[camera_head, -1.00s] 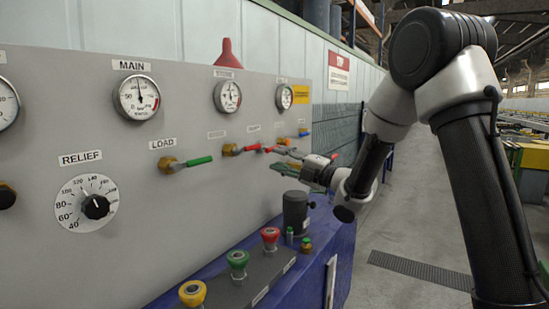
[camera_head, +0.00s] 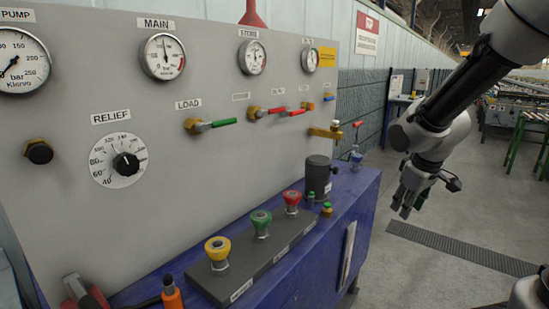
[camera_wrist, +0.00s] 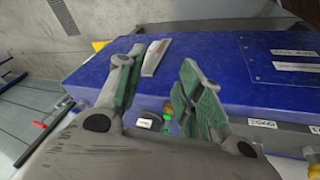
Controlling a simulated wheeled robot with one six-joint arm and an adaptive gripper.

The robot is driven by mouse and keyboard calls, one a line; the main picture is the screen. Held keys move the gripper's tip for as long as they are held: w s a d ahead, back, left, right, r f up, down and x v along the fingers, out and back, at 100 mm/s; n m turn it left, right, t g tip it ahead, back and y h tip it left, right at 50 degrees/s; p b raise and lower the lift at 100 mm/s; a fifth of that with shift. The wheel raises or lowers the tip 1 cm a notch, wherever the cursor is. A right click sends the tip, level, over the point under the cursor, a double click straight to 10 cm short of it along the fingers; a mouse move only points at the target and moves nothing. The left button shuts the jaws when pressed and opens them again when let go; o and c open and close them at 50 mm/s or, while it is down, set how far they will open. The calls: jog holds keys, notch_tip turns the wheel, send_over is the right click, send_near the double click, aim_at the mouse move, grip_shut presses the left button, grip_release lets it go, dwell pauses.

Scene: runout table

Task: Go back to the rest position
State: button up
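My gripper (camera_head: 408,196) hangs to the right of the blue bench, over the floor and clear of the panel, in the head view. In the wrist view my gripper (camera_wrist: 155,95) has its two green-padded fingers spread apart, with nothing between them; the blue bench lies beyond. The grey panel (camera_head: 90,215) carries gauges, a relief dial (camera_head: 119,160) and several valves. The green load handle (camera_head: 224,122) and the red handles (camera_head: 292,112) stick out sideways. No part of the gripper touches a valve.
The blue bench (camera_head: 362,190) carries yellow (camera_head: 217,249), green (camera_head: 261,219) and red (camera_head: 292,198) knobs and a dark cylinder (camera_head: 318,177). An orange-handled tool (camera_head: 171,295) stands at the front left. Open floor (camera_head: 415,270) with a dark grate (camera_head: 465,248) lies to the right.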

jog(key=s+d+r+m, duration=0.1)
jog(key=s+r, duration=0.4)
jog(key=s, duration=0.5)
jog(key=s+d+r+m, duration=0.1)
jog(key=s+r+m, duration=0.3)
jog(key=s, duration=0.6)
jog(key=shift+r+m+y, duration=0.3)
jog(key=shift+r+y, duration=0.1)
jog(key=shift+a, duration=0.1)
